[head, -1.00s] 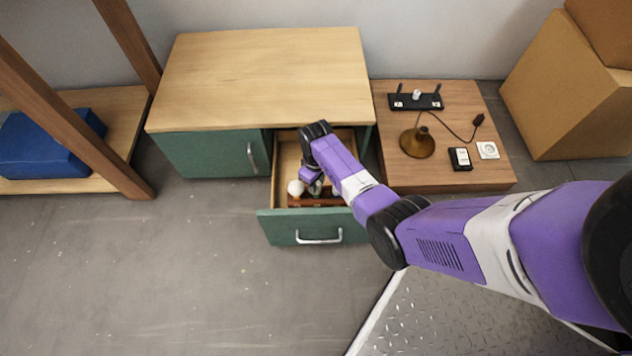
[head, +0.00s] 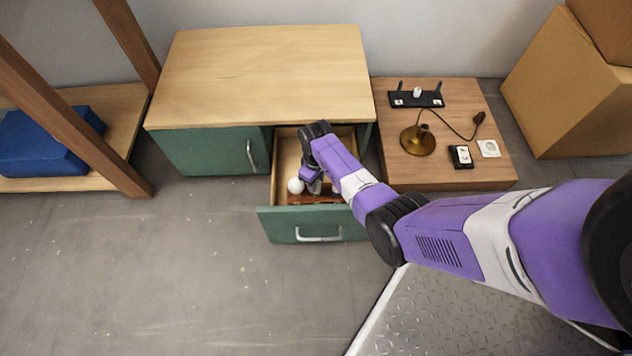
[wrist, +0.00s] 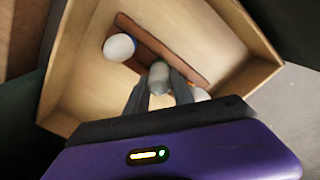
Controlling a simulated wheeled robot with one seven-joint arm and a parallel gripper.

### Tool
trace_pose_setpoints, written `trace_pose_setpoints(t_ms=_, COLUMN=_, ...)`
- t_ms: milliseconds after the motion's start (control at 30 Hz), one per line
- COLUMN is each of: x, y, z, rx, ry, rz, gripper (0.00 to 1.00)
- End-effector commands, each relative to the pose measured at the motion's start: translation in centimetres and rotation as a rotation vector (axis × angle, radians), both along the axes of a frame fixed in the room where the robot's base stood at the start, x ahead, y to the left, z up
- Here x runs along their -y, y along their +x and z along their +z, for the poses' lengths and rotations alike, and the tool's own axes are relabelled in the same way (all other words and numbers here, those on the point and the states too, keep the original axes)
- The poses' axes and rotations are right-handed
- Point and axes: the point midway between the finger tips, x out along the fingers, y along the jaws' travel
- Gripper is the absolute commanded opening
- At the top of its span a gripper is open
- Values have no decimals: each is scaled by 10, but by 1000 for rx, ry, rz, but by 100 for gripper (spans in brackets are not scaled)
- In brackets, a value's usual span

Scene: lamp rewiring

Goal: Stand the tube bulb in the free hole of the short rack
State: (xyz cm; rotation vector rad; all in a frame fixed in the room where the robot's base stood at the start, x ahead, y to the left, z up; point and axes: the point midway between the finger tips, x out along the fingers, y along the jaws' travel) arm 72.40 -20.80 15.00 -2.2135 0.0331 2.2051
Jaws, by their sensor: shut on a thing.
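My gripper (wrist: 163,92) is shut on the tube bulb (wrist: 159,74), a grey round-ended cylinder standing up between the two dark fingers in the wrist view. The short rack (wrist: 187,66) is a reddish-brown bar lying in the open drawer; it also shows in the head view (head: 326,199), partly behind my gripper. A white globe bulb (wrist: 119,47) is at the rack's left end. Another pale rounded thing (wrist: 201,94) shows right of the fingers, partly covered. The rack's holes and the tube bulb's lower end are hidden, so I cannot tell whether it is seated.
The open drawer (head: 318,232) has wooden walls close around my gripper. The green cabinet (head: 210,155) with its wooden top stands behind. A low table (head: 450,180) on the right holds a brass lamp base (head: 418,141), a black device (head: 416,99) and a cable.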

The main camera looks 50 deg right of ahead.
Motion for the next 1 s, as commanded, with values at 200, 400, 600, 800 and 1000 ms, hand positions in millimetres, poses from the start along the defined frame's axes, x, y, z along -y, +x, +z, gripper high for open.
trace_pose_setpoints(t_ms=200, x=-3, y=-3, z=-5, rx=-5, ry=5, rz=1, gripper=0)
trace_pose_setpoints(t_ms=400, x=-3, y=-3, z=-5, rx=-5, ry=5, rz=1, gripper=54)
trace_pose_setpoints(t_ms=600, x=-2, y=-2, z=-4, rx=-4, ry=4, rz=1, gripper=54)
trace_pose_setpoints(t_ms=800, x=-2, y=-1, z=7, rx=-2, ry=3, rz=1, gripper=54)
trace_pose_setpoints(t_ms=1000, x=-2, y=-2, z=38, rx=-2, ry=3, rz=1, gripper=54)
